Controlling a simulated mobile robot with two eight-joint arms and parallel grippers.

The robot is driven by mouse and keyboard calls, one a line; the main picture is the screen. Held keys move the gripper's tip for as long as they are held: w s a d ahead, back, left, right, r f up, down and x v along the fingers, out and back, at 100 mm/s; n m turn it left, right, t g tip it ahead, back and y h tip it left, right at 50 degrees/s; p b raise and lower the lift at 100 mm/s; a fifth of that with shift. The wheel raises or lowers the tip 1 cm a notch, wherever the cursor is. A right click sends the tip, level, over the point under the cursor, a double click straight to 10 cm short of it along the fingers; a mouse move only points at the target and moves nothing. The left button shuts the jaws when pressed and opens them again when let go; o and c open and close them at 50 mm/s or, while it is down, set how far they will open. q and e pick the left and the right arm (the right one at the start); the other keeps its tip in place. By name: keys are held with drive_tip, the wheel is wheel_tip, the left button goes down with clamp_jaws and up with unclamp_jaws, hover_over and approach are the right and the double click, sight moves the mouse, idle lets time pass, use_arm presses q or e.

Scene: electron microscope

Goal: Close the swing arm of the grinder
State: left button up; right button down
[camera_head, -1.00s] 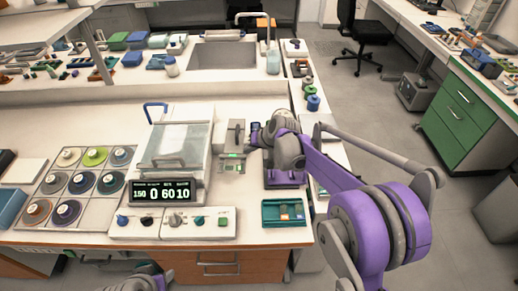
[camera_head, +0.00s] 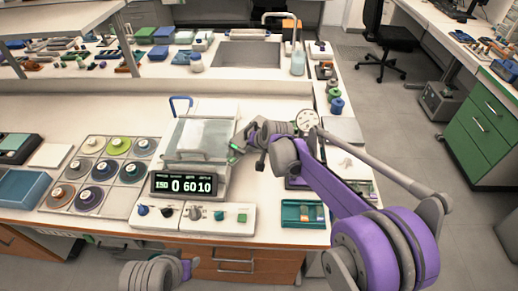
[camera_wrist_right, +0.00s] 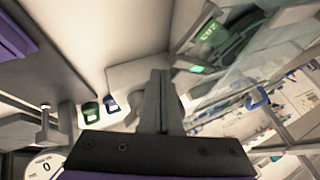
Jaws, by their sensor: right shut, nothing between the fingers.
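Round discs in a tray (camera_head: 69,203) lie left of the grinder. A row of knobs (camera_head: 193,214) is in front. A teal tray (camera_head: 303,213) sits at the front right edge. A round dial (camera_head: 307,119) and bottles (camera_head: 336,103) stand to the right; a sink (camera_head: 248,54) is behind.

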sight(237, 145)
drive_tip(key=shift+w+a, duration=0.25)
drive_tip(key=shift+a, duration=0.5)
drive_tip(key=shift+w+a, duration=0.25)
drive_tip(key=shift+a, duration=0.5)
drive_tip(key=shift+w+a, duration=0.55)
drive_tip(key=shift+a, duration=0.4)
